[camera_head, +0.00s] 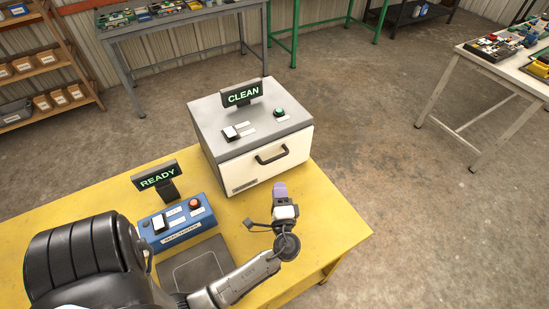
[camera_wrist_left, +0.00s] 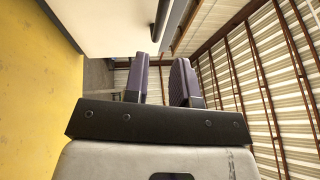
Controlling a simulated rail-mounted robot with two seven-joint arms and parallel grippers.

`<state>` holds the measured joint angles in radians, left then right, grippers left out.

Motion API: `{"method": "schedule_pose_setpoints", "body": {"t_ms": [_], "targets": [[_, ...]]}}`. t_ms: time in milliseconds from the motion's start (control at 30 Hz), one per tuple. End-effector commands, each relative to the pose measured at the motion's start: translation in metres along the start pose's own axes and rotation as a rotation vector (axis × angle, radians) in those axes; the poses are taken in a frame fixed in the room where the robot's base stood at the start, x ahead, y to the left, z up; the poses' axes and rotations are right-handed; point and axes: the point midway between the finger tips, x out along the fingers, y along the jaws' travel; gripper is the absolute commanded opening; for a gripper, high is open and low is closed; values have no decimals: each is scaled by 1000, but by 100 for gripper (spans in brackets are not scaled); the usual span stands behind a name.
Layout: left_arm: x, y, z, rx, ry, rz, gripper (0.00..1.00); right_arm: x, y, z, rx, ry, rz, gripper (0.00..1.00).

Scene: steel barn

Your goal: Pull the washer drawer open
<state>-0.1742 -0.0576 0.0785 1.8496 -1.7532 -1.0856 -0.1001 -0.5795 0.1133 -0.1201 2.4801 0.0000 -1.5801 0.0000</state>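The washer (camera_head: 212,112) is a grey-topped box with a green-lettered CLEAN sign on top, standing on the yellow table. Its cream drawer front (camera_head: 243,172) looks flush with the box and carries a black bar handle (camera_head: 271,155). In the left wrist view the cream front (camera_wrist_left: 110,25) is at the top, and part of the dark handle (camera_wrist_left: 160,18) shows beyond the fingers. My left gripper (camera_head: 280,189) is in front of the drawer, below the handle in the picture. Its purple fingers (camera_wrist_left: 162,82) are apart with nothing between them. My right gripper is not in view.
A blue unit (camera_head: 180,225) with a READY sign and red button stands on the yellow table (camera_head: 85,205), left of my left arm. A dark flat plate (camera_head: 195,268) lies in front of it. The floor (camera_head: 410,215) right of the table is clear. Workbenches and shelves stand farther back.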

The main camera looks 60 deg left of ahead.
Motion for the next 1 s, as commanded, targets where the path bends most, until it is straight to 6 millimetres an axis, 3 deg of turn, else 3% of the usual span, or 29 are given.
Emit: {"method": "schedule_pose_setpoints", "body": {"t_ms": [200,500,733,1000], "targets": [[43,-2,0,0,-2,-2,25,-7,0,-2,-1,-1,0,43],[91,-1,1,-1,-3,0,25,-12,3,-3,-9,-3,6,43],[110,0,1,-1,-2,1,25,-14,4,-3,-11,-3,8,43],[115,1,1,-2,-2,3,25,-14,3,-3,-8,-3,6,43]]}}
